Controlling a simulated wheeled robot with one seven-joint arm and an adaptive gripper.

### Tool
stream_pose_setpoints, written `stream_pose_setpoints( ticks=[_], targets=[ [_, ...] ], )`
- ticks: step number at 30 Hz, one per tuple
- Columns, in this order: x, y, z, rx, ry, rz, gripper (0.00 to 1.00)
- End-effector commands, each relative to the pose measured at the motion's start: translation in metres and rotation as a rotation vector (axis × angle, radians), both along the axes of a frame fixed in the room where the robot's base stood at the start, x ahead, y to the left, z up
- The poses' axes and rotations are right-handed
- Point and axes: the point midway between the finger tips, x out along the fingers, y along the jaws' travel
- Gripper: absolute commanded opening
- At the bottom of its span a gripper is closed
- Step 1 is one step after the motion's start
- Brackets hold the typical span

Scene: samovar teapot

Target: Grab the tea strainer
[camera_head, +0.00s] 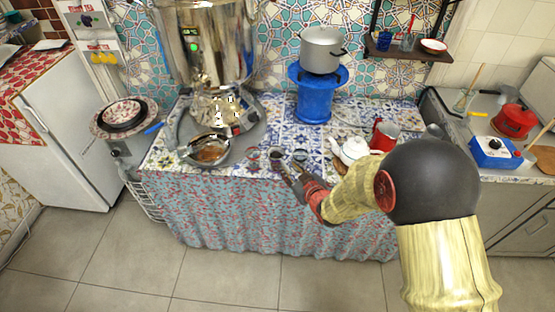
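A round metal strainer-like piece with a brown middle (209,152) lies on the front of the silver tray (256,138), under the samovar's spout. I take it for the tea strainer, but it is too small to be certain. My gripper (287,175) is at the table's front edge, to the right of the tray, pointing left and away from me. Its fingers look apart, with nothing seen between them. A small dark cup (276,154) stands just beyond the fingertips; I cannot tell whether they touch.
The large samovar (205,50) stands on the tray. A white teapot (352,149) and a red cup (384,134) stand right, close to my arm. A blue stand (314,98) bears a grey pot (322,50). The tiled tabletop is clear in front of the stand.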

Motion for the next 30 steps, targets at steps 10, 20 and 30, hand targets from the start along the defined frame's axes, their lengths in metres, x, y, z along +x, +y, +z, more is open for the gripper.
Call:
stream_pose_setpoints(
  ticks=[10, 20, 30],
  targets=[
    [0.035, 0.019, -0.022, 0.001, 0.000, 0.000, 0.30],
    [0.045, 0.023, -0.023, 0.000, 0.001, -0.001, 0.30],
    [0.045, 0.023, -0.023, 0.000, 0.001, -0.001, 0.13]
  ],
)
